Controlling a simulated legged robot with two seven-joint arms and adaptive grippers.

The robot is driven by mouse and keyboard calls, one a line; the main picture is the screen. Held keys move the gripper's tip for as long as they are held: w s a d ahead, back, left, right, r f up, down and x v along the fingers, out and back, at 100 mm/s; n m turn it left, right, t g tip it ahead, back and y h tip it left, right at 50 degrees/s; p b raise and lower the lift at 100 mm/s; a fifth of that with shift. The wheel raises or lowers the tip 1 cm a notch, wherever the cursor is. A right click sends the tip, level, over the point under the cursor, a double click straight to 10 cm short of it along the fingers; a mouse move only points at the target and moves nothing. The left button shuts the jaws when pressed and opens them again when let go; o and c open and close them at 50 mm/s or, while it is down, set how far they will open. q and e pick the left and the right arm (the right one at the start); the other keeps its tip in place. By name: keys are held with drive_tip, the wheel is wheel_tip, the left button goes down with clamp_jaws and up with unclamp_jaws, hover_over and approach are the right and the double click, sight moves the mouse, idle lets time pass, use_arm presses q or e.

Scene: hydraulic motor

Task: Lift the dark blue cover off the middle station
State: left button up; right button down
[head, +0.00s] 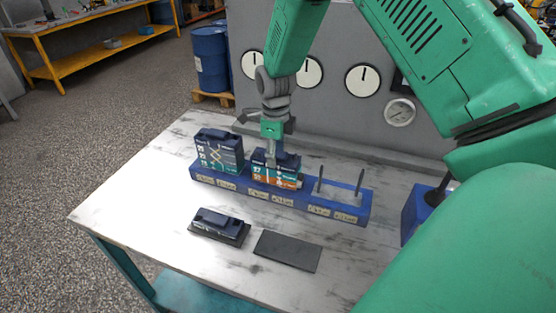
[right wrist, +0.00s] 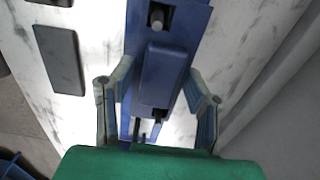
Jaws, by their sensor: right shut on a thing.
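The dark blue cover (head: 288,160) is on top of the middle station's stack of printed modules (head: 276,176), in the head view. No gap shows between cover and stack. In the right wrist view the cover (right wrist: 165,75) lies lengthwise between my fingers, with a rod end near each end. My right gripper (head: 271,157) comes down from above and is shut on the cover; its two fingers also show in the right wrist view (right wrist: 160,100), one on each side. The blue base (head: 282,197) carries the stations in a row. My left gripper is out of view.
The left station holds a taller covered stack (head: 220,150). The right station has two bare upright rods (head: 341,185). A dark blue covered piece (head: 219,226) and a flat dark plate (head: 288,250) lie on the table (head: 150,195) in front. A gauge panel (head: 330,105) stands behind.

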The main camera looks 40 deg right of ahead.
sight(277, 152)
drive_tip(key=shift+a+r+p, duration=0.3)
drive_tip(key=shift+r+p, duration=0.2)
drive_tip(key=shift+r, duration=0.55)
drive_tip(key=shift+d+r+p, duration=0.6)
drive_tip(key=shift+r+p, duration=0.15)
drive_tip(key=shift+p, duration=0.45)
drive_tip(key=shift+a+r+p, duration=0.2)
drive_tip(key=shift+r+p, duration=0.4)
drive_tip(key=shift+r, duration=0.1)
drive_tip(key=shift+a+r+p, duration=0.2)
drive_tip(key=shift+r+p, duration=0.4)
drive_tip(key=shift+r, duration=0.05)
drive_tip(key=shift+d+r+p, duration=0.15)
drive_tip(key=shift+r+p, duration=0.55)
drive_tip(key=shift+d+r+p, duration=0.15)
drive_tip(key=shift+r+p, duration=0.5)
drive_tip(key=shift+p, duration=0.05)
wheel_tip(277, 152, up, 4)
drive_tip(key=p, duration=0.3)
drive_tip(key=shift+a+f, duration=0.1)
drive_tip(key=shift+f, duration=0.15)
